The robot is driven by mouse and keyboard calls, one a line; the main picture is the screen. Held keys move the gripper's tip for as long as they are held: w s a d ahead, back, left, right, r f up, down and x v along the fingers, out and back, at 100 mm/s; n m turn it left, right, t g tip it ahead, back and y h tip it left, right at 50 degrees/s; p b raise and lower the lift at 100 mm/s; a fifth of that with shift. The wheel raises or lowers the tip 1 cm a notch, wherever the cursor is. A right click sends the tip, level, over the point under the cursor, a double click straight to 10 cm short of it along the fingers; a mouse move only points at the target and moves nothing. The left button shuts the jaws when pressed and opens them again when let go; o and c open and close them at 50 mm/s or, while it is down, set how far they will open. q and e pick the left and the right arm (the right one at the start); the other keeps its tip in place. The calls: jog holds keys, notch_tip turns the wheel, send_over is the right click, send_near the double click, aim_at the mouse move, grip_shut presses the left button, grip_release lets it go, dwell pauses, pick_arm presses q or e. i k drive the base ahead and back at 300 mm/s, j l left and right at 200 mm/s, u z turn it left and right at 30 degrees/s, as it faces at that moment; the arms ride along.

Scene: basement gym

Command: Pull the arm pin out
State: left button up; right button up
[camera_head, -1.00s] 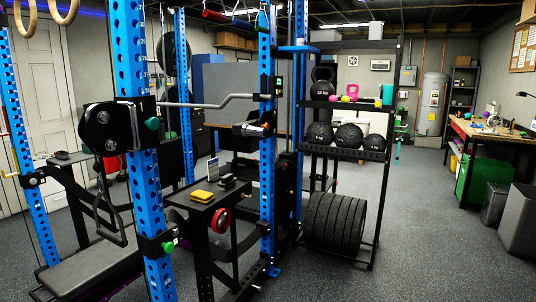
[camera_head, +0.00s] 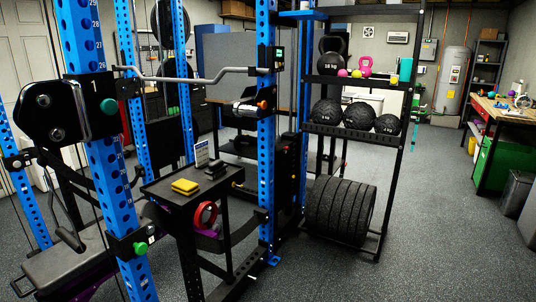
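A blue power rack fills the left and middle. On its near upright (camera_head: 118,190), a black block marked "1" (camera_head: 92,100) carries a green round knob (camera_head: 109,107). A second green knob (camera_head: 139,249) sits lower on this upright. An orange-tipped knob (camera_head: 263,105) shows on a black attachment at the middle upright (camera_head: 265,170). I cannot tell which of these is the arm pin. All the knobs appear seated in their fittings. A grey bent bar (camera_head: 190,78) spans between the uprights. Neither of my grippers is in view.
A black stand (camera_head: 160,190) holds a yellow block (camera_head: 185,187) beside the rack. A shelf rack (camera_head: 345,148) with balls, kettlebells and tires (camera_head: 338,212) stands at centre right. A bench (camera_head: 70,268) lies at lower left. The floor at right (camera_head: 440,220) is clear.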

aim_at(264, 105)
jog(key=i+l+u, duration=0.25)
jog(key=i+l, duration=1.75)
jog(key=i, duration=0.1)
